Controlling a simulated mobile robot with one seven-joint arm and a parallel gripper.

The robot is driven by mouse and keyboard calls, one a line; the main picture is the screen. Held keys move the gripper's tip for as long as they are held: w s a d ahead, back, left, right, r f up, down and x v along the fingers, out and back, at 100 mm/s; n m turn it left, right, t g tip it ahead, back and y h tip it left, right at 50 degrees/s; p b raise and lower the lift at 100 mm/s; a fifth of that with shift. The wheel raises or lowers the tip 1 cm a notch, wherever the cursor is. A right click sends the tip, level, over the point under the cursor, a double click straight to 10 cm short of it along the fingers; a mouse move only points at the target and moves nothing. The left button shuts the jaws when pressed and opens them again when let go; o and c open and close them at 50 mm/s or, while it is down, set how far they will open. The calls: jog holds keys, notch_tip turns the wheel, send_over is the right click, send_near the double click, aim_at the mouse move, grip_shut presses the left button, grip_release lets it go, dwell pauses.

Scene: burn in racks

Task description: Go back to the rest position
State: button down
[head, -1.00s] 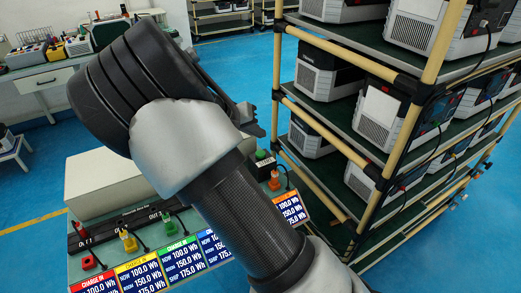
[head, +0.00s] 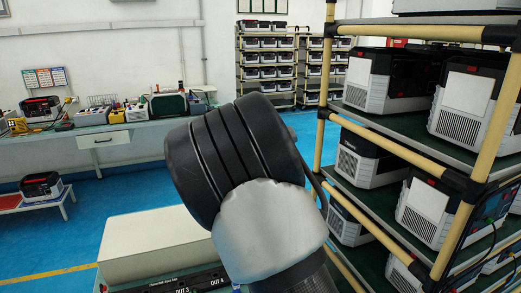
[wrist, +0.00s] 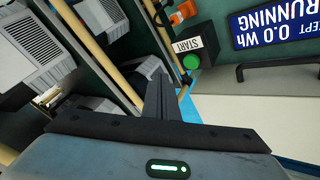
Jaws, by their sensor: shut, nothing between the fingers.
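My gripper (wrist: 162,100) shows in the wrist view with its fingers together and nothing between them. It points towards the edge of the bench, apart from the green START button (wrist: 191,62) on its dark box. In the head view my arm's thick dark link fills the middle, and my gripper is hidden behind it. A display reading RUNNING (wrist: 275,24) shows upside down in the wrist view.
A tall rack (head: 440,178) of grey-and-black power units stands close on the right of my arm. A beige box (head: 150,243) is at lower left. Blue floor lies open between.

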jog(key=s+r+n+t+y, duration=0.1)
jog(key=s+r+n+y, duration=0.15)
jog(key=s+r, duration=0.85)
jog(key=s+r+n+t+y, duration=0.1)
jog(key=s+r+y, duration=0.25)
jog(key=s, duration=1.55)
notch_tip(320, 180, up, 12)
jog(key=p, duration=1.2)
jog(key=shift+s+y, duration=0.4)
jog(key=shift+a, duration=0.25)
